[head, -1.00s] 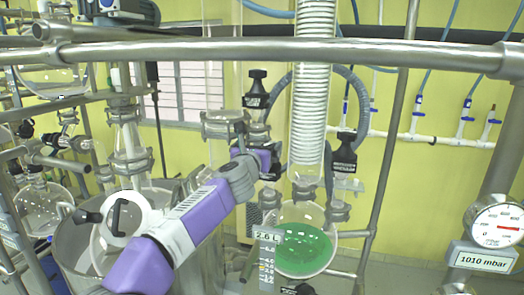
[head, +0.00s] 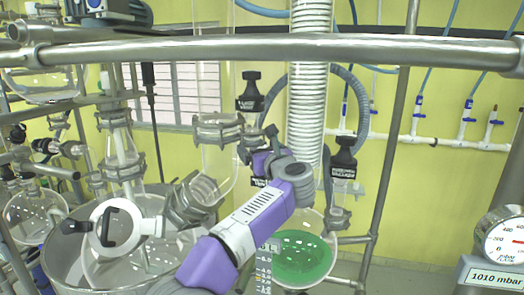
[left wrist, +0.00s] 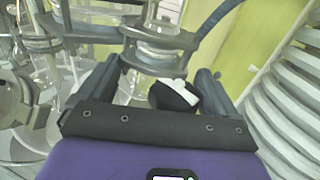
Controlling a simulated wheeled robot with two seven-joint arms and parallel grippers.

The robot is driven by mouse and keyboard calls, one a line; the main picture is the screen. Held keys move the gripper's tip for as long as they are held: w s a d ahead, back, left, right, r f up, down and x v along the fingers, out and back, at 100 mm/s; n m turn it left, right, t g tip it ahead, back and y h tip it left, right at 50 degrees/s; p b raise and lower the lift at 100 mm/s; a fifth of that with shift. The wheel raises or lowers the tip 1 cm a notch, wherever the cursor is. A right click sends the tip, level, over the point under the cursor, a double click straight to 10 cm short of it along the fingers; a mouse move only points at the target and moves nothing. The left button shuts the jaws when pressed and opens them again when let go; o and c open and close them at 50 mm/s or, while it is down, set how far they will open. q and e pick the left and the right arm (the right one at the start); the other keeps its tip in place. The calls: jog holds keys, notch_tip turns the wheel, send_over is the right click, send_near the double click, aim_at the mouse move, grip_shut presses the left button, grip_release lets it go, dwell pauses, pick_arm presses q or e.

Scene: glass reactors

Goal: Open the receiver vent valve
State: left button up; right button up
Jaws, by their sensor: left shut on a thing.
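A black valve knob with a white label sits between the fingers of my left gripper in the left wrist view (left wrist: 172,95). My left gripper (left wrist: 165,85) is shut on it. In the head view the left gripper (head: 258,140) is among the glass fittings above the round receiver flask (head: 302,262) with green liquid. The wrist hides part of the held knob; a label (head: 258,172) shows beside it. Two other labelled black knobs show, one above (head: 250,92) and one to the right (head: 344,152). I cannot tell how far the held knob is turned. My right gripper is not in view.
A steel bar (head: 300,48) crosses the frame above the arm. A ribbed white hose (head: 305,110) hangs close right of the gripper. A pressure gauge (head: 502,240) with a 1010 mbar sign stands at the right. Glassware crowds the left.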

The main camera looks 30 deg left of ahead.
pick_arm(q)
jog(key=o, duration=0.4)
jog(key=shift+w+d+f+m+h, duration=0.4)
jog(key=shift+w+d+f, duration=0.2)
jog(key=shift+d, duration=0.2)
jog(key=shift+c, duration=0.2)
jog(key=shift+s, duration=0.1)
jog(key=shift+c, duration=1.3)
jog(key=shift+s+d+f+b, duration=0.2)
jog(key=shift+d+f+b, duration=0.45)
jog(key=shift+b, duration=0.5)
jog(key=r+b+v, duration=0.1)
jog(key=b+v, duration=0.1)
jog(key=v, duration=0.5)
jog(key=shift+s+a+r, duration=0.1)
jog(key=shift+a+r, duration=0.05)
jog(key=shift+a, duration=0.05)
